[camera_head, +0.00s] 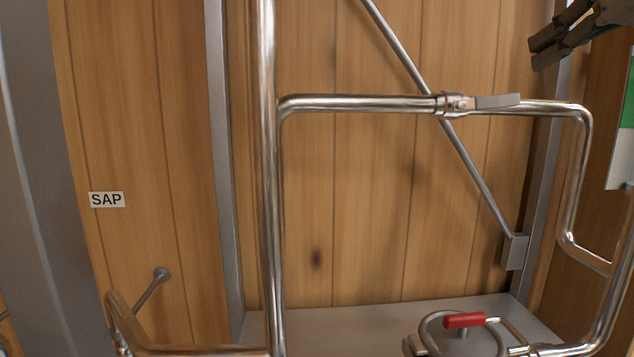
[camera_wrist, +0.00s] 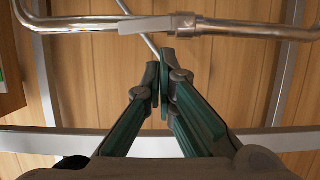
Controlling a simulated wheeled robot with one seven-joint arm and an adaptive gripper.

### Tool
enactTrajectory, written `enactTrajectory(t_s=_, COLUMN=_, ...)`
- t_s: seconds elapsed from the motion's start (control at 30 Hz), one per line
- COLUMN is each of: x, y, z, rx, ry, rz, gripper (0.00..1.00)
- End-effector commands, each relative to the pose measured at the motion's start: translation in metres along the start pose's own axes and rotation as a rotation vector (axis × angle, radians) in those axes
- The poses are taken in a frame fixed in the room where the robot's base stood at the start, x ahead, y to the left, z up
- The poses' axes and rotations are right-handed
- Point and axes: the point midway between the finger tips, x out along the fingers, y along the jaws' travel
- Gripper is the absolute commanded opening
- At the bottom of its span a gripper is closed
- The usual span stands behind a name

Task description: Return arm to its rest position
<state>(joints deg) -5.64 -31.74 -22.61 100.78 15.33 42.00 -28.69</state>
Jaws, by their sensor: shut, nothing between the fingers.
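My gripper (camera_wrist: 160,78) is in the middle of the wrist view, its dark fingers with green sides brought together at the tips and nothing between them. In the head view only the dark fingers of my gripper (camera_head: 562,38) show, at the top right corner. A steel pipe with a valve lever (camera_head: 498,101) runs across the head view, below and left of the fingers. In the wrist view the same lever (camera_wrist: 146,25) shows just beyond the fingertips; I cannot tell the gap between them.
A vertical steel pipe (camera_head: 268,180) stands left of centre. A red-handled valve (camera_head: 464,320) sits low at the right above a grey surface (camera_head: 340,320). A diagonal brace (camera_head: 470,165) crosses the plank wall (camera_head: 375,220). A SAP label (camera_head: 107,200) is on the left. A green and white sign (camera_head: 622,150) is at the right edge.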

Motion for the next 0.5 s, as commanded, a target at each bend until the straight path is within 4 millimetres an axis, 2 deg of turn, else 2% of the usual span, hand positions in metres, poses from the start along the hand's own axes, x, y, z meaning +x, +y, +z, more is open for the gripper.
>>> enactTrajectory(t_s=0.1, x=0.013, y=-0.037, z=0.062, rx=0.023, ry=-0.143, rz=-0.049, gripper=0.0)
enactTrajectory(t_s=0.23, x=0.02, y=-0.078, z=0.144, rx=0.041, ry=-0.327, rz=-0.082, gripper=0.0)
enactTrajectory(t_s=0.4, x=0.009, y=-0.117, z=0.253, rx=0.046, ry=-0.569, rz=-0.077, gripper=0.0)
enactTrajectory(t_s=0.5, x=-0.003, y=-0.13, z=0.309, rx=0.043, ry=-0.693, rz=-0.051, gripper=0.0)
